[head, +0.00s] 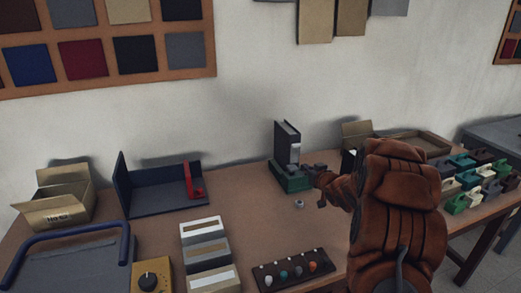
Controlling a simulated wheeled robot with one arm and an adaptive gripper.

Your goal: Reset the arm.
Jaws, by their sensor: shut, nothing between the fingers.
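My gripper (312,171) is at the end of my brown padded arm, which reaches in from the lower right over the table. It is small in the head view and looks shut, with nothing seen in it. It is close to a green base (291,178) that holds an upright dark, book-like block (287,143). I cannot tell whether the gripper touches the base. My arm hides part of the table on the right.
The brown table (150,237) also bears an open cardboard box (57,200), a dark blue angled stand (160,195) with a red part, striped boxes (205,243), a dark tray of coloured knobs (293,268) and a yellow dial box (152,277). Several coloured clips (487,172) stand at right.

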